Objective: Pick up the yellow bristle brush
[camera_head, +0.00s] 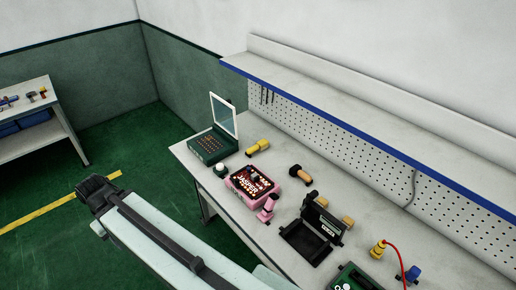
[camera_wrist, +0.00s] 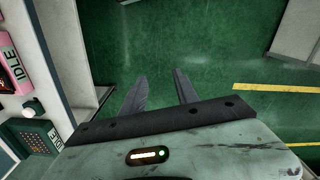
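A yellow item (camera_head: 258,147), which looks like the yellow bristle brush, lies on the workbench just right of the green box with the raised lid. It is too small to make out bristles. The wrist view does not show it. My gripper (camera_wrist: 160,76) has its two dark fingers apart with only green floor between them. It is beside the bench, over the floor, away from the yellow item. In the head view my arm reaches across the lower left, and its fingers cannot be made out there.
The bench (camera_head: 258,228) also holds a green box (camera_head: 209,146), a pink machine (camera_head: 247,184), a tan-and-black item (camera_head: 300,173), an open black case (camera_head: 306,243) and a yellow fitting (camera_head: 378,250) by a red cable. A pegboard (camera_head: 340,140) and shelf back it. Floor at left is clear.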

